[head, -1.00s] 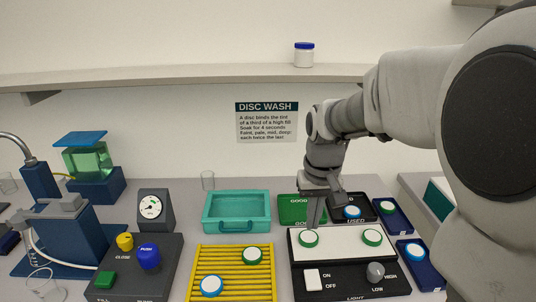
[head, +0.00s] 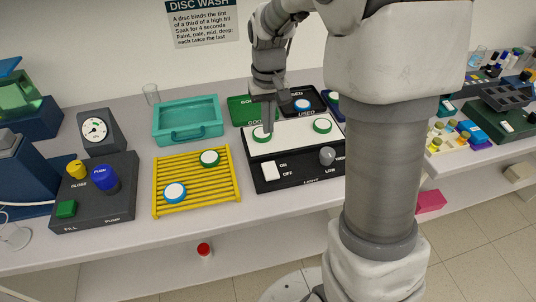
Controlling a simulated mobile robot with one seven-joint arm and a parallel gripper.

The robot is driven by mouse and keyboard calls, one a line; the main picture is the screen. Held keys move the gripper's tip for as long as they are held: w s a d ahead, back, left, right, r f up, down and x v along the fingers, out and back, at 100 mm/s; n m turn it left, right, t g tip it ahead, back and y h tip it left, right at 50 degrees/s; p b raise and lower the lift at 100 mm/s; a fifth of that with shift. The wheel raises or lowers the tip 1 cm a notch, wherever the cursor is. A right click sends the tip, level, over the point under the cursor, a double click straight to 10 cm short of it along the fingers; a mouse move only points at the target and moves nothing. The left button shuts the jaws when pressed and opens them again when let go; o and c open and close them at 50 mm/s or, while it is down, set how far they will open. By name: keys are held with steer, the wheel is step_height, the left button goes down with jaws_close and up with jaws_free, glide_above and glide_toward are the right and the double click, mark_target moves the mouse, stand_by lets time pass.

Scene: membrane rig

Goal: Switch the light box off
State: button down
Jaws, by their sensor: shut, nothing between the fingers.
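The light box (head: 292,134) has a bright white top panel and a black front. Its white rocker switch (head: 269,171) sits at the front left, beside the ON and OFF labels; I cannot tell which side is pressed. A grey knob (head: 327,156) marked HIGH and LOW is at the front right. One green-rimmed disc (head: 261,136) lies at the panel's left and another (head: 322,125) at its right. My gripper (head: 269,124) is shut and empty, pointing down at the left disc, behind the switch; whether it touches the disc is unclear.
A yellow rack (head: 197,192) with two discs stands left of the light box. A teal tray (head: 188,121) and a green GOOD mat (head: 241,110) are behind. A dark USED tray (head: 318,104) holds a blue-rimmed disc. My arm hides the area right of the box.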

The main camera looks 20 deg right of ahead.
mark_target(268, 163)
step_height(268, 163, down, 12)
steer(key=shift+w+r, duration=0.1)
stand_by(0.4)
steer(key=shift+w+f+g, duration=0.15)
steer(key=shift+f+g, duration=0.15)
steer(key=shift+s+r, duration=0.1)
steer(key=shift+s, duration=0.1)
steer(key=shift+s+r+p, duration=0.3)
steer(key=shift+s+p, duration=0.05)
steer(key=shift+s, duration=0.2)
